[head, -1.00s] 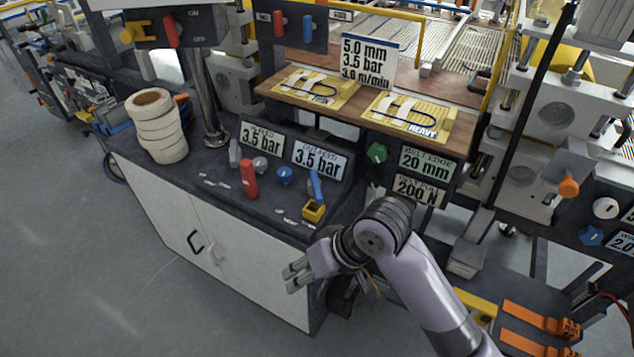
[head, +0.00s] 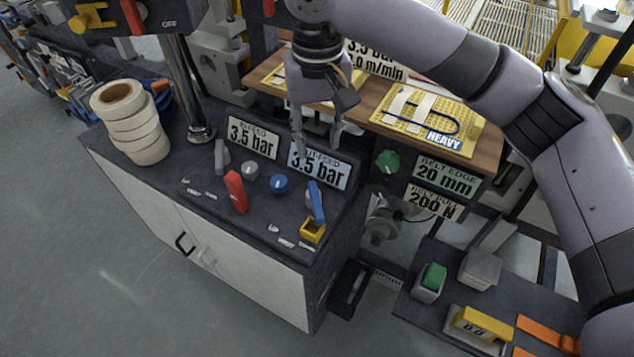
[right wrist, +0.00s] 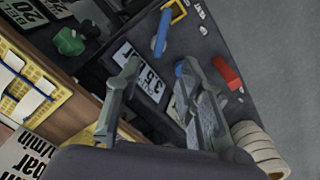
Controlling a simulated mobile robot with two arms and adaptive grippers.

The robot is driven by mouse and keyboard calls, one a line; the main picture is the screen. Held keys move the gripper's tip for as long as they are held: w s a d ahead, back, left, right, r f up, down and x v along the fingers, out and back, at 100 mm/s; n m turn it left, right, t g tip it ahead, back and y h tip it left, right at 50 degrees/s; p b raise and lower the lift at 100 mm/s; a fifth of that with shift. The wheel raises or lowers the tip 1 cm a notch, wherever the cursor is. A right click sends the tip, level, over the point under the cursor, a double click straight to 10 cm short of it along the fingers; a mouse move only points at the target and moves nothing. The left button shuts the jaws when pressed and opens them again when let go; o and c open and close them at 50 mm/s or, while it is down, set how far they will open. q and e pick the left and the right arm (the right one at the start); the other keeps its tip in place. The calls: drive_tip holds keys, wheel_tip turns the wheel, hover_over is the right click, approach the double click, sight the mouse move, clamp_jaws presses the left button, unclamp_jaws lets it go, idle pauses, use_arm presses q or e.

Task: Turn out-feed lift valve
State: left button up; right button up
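The out-feed label (head: 319,166) reads 3.5 bar and stands at the right of the console top. A blue lever (head: 316,202) stands upright in front of its right end, above a small yellow block (head: 312,231); a blue knob (head: 279,183) is to its left. In the right wrist view the blue lever (right wrist: 161,34) is near the top, beyond the fingertips. My right gripper (head: 317,145) points down, open and empty, above and behind the console controls, overlapping the label's top; its spread fingers also show in the wrist view (right wrist: 158,78). My left gripper is not in view.
A red lever (head: 235,191), a grey knob (head: 250,170) and a grey lever (head: 221,156) share the console. Tape rolls (head: 131,122) stand at its left end. A green knob (head: 387,162) is to the right. A wooden shelf (head: 485,155) with yellow plates runs behind.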

wheel_tip(320, 180, down, 5)
drive_tip(key=s, duration=0.2)
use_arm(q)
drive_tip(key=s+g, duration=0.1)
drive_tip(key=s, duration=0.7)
use_arm(e)
drive_tip(key=p, duration=0.1)
hover_over(317, 202)
wheel_tip(317, 202, down, 7)
drive_tip(key=shift+f, duration=0.1)
wheel_tip(317, 202, down, 2)
drive_tip(key=shift+f, duration=0.2)
drive_tip(key=shift+w+f, duration=0.1)
drive_tip(key=shift+f, duration=0.65)
drive_tip(key=c, duration=0.6)
clamp_jaws()
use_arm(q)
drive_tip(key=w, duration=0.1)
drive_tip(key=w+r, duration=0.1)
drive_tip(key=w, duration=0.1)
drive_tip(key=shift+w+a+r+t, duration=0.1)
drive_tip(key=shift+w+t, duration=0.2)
